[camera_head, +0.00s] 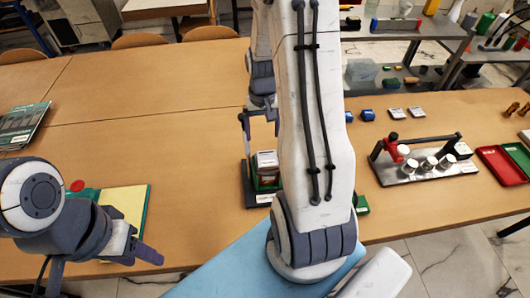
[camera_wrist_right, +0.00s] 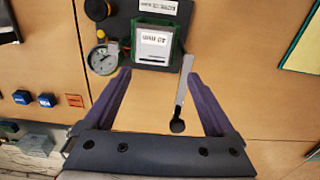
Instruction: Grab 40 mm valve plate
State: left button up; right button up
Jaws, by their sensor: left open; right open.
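A white labelled plate or block (camera_wrist_right: 152,46) sits in a green holder (camera_wrist_right: 178,50) on a dark base (camera_wrist_right: 120,20). The print is too blurred to read a size. In the head view the white piece (camera_head: 266,160) shows on its dark base, partly hidden by my right arm. My right gripper (camera_wrist_right: 158,78) is open and empty, its fingertips just short of the holder, one on each side in the wrist view. In the head view it (camera_head: 260,118) appears beyond the holder. My left gripper (camera_head: 125,247) is open at the lower left, by a yellow-green folder.
A round gauge (camera_wrist_right: 102,58) and a black-knobbed lever (camera_wrist_right: 182,95) flank the holder. A metal stand with white cylinders (camera_head: 425,165), red tray (camera_head: 500,163), blue blocks (camera_head: 367,115) and small pale plates (camera_head: 415,112) lie to the right. The table's left middle is clear.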

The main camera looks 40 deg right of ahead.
send_over(267, 157)
notch_tip(267, 157, down, 5)
jog(key=shift+w+d+f+p, duration=0.1)
jog(key=shift+w+f+p, duration=0.05)
jog(key=shift+p, duration=0.25)
jog(key=f+p, duration=0.2)
jog(key=f, duration=0.2)
jog(key=shift+s+f, duration=0.15)
jog(key=shift+s, duration=0.05)
jog(key=shift+f, duration=0.65)
jog(key=c, duration=1.2)
